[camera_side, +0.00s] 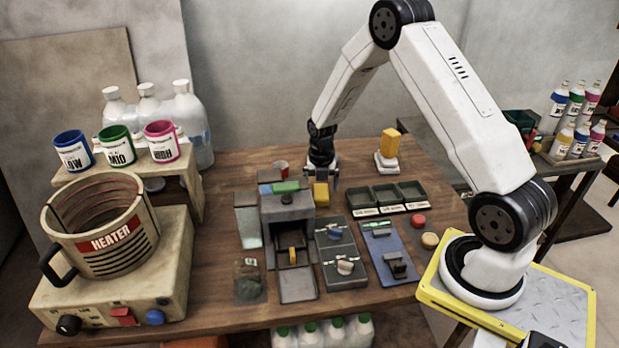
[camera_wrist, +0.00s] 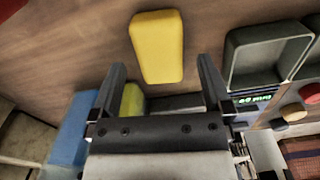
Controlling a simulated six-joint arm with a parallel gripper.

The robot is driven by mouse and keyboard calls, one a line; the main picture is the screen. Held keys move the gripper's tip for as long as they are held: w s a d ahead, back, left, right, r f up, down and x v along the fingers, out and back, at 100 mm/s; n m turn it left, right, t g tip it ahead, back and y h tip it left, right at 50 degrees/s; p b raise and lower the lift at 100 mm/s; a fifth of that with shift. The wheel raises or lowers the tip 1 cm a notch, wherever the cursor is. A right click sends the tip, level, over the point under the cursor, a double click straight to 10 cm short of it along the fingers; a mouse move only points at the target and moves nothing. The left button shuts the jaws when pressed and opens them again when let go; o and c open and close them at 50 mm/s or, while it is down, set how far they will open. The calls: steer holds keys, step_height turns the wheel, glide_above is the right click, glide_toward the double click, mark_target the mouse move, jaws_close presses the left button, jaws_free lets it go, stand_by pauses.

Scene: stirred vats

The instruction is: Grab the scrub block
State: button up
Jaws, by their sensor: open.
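A plain yellow block, which I take to be the scrub block, lies on the wooden table in the wrist view (camera_wrist: 157,45). It appears just beyond and between the fingertips of my gripper (camera_wrist: 163,66), whose two dark fingers are apart. Nothing is seen clamped between them. In the side view, my gripper (camera_side: 322,181) points down over the table behind a yellow block (camera_side: 321,194), close to it. That block stands between the grey machine and the dark trays. Whether the fingers touch it I cannot tell.
A grey machine (camera_side: 290,228) stands left of the block; dark trays (camera_side: 361,200) are to its right. Another yellow-orange block (camera_side: 390,142) is on a white stand behind. A yellow-green piece (camera_wrist: 132,102) shows beside my left finger.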

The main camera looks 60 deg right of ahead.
steer(key=shift+f, duration=1.35)
steer(key=c, duration=1.2)
steer(key=shift+c, duration=0.2)
steer(key=shift+r, duration=0.15)
steer(key=shift+r, duration=0.45)
steer(key=s+a+r, duration=0.1)
steer(key=s+r, duration=0.3)
steer(key=s+a+r, duration=0.2)
steer(key=s+r, duration=0.2)
steer(key=s, duration=0.1)
steer(key=s+a+r, duration=0.1)
steer(key=s+r, duration=0.2)
steer(key=s, duration=0.1)
steer(key=shift+s+a+r, duration=0.15)
steer(key=shift+s+r, duration=0.05)
steer(key=shift+r, duration=0.2)
